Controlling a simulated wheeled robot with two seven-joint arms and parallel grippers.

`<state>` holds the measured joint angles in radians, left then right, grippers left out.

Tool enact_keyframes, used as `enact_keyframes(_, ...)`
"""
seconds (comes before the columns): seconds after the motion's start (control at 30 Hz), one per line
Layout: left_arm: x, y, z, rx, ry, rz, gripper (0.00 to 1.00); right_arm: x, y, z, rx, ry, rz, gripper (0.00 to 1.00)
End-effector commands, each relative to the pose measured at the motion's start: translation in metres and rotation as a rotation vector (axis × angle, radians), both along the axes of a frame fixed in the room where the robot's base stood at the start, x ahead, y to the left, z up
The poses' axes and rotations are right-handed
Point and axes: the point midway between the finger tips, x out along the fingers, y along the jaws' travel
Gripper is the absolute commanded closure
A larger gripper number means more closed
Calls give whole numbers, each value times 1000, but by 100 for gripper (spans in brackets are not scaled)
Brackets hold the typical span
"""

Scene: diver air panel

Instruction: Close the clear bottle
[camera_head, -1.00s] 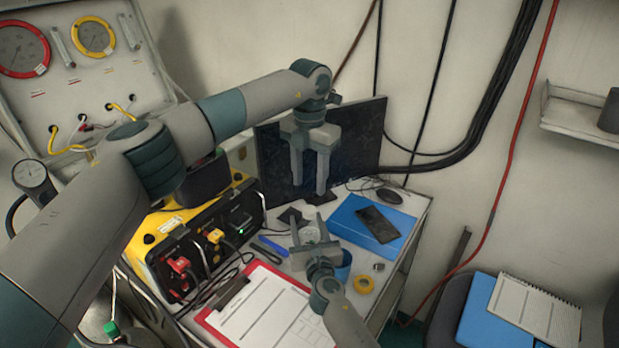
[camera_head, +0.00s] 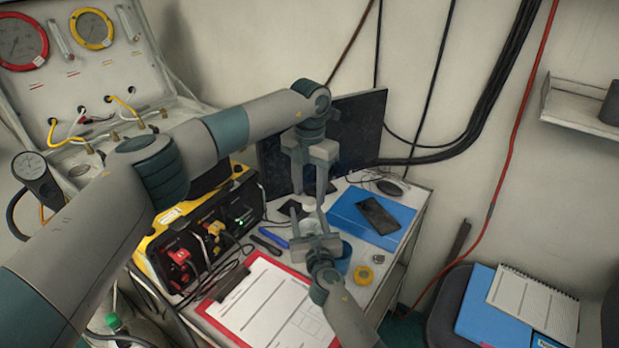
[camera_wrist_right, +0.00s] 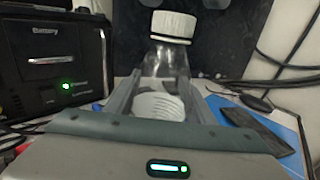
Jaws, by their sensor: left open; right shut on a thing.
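The clear bottle (camera_wrist_right: 165,68) stands about upright between the jaws of my right gripper (camera_head: 311,228), which is shut on it. A white ribbed cap (camera_wrist_right: 173,26) sits at the top of its neck in the right wrist view. I cannot tell whether it is tight. In the head view the cap (camera_head: 309,204) shows small just below the fingertips of my left gripper (camera_head: 310,194). That gripper points down from above, open, with nothing visible held. The bottle's lower body is mostly hidden by my right gripper. A white ribbed shape (camera_wrist_right: 158,106) shows low between the jaws; I cannot tell what it is.
A dark monitor (camera_head: 357,135) stands behind. A yellow-black battery unit (camera_head: 205,235) is at left, a red clipboard (camera_head: 262,305) in front. A blue folder (camera_head: 350,210) bears a dark phone (camera_head: 377,215). A blue cup (camera_head: 344,262) and yellow tape roll (camera_head: 364,274) are close at right.

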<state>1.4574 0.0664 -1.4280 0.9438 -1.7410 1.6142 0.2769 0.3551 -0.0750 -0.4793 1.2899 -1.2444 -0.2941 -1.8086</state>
Motion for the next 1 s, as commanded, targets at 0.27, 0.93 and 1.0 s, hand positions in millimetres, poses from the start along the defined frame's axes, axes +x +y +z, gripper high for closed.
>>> enact_keyframes(0.27, 0, 0, -20, 0, -1, 0, 57, 0, 0, 0, 0, 1, 0, 100)
enact_keyframes(0.93, 0, 0, -21, 0, -1, -5, 100, 0, 0, 0, 0, 1, 0, 100)
enact_keyframes(1.0, 0, 0, -21, -1, -1, -6, 100, 0, 0, 0, 0, 1, 0, 100)
